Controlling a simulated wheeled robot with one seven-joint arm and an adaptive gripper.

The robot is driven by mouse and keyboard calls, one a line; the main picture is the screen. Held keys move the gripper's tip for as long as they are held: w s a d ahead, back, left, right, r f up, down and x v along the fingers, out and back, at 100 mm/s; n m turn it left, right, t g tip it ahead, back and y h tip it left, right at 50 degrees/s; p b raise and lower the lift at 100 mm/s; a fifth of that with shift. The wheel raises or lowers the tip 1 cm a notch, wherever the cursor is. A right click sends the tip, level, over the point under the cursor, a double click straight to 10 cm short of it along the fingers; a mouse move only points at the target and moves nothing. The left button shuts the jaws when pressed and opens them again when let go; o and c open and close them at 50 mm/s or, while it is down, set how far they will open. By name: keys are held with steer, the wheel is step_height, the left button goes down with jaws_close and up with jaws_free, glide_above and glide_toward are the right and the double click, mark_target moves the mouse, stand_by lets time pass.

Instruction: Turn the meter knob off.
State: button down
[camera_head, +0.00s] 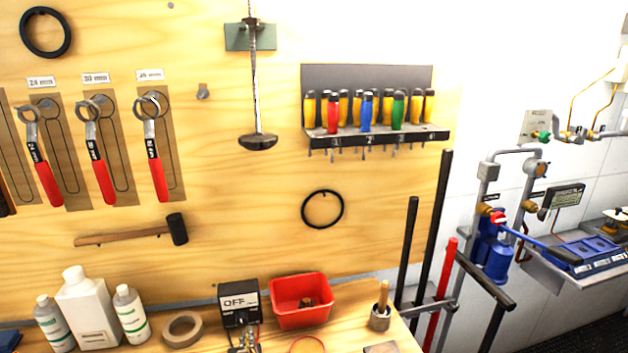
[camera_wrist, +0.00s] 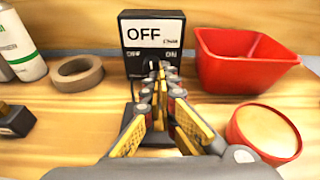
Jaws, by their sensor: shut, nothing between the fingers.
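The meter is a small black box (camera_head: 232,289) with a white display reading OFF, upright on the wooden bench against the plywood wall. In the wrist view the meter (camera_wrist: 133,63) faces me, with small labels at left and right below the display. Its knob (camera_wrist: 152,64) sits between the labels, partly hidden by my fingertips. My gripper (camera_wrist: 162,72) is shut and empty, with its fingertips right at the knob; whether they touch it I cannot tell. In the head view my gripper (camera_head: 244,338) shows at the bottom edge, in front of the meter.
A red bin (camera_head: 301,316) stands close right of the meter. A tape roll (camera_head: 166,333) and white bottles (camera_head: 88,312) stand left. A round red-rimmed container (camera_wrist: 265,132) lies right of my fingers. A wooden-handled item (camera_head: 382,300) stands farther right.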

mark_target(242, 320)
steer(key=shift+w+a+m, duration=0.1)
steer(key=shift+m, duration=0.2)
steer(key=shift+w+a, duration=0.1)
steer(key=shift+w, duration=0.2)
steer(key=x, duration=0.4)
steer(key=shift+r, duration=0.4)
steer(key=shift+w+a+r+b, duration=0.15)
steer(key=shift+w+b, duration=0.15)
steer(key=shift+w, duration=0.25)
steer(key=shift+w+a+f+b, duration=0.15)
steer(key=shift+w+b, duration=0.1)
steer(key=shift+w, duration=0.25)
steer(key=shift+r, duration=0.15)
steer(key=shift+s+a+b, duration=0.15)
steer(key=shift+a+b, duration=0.15)
steer(key=shift+b, duration=0.15)
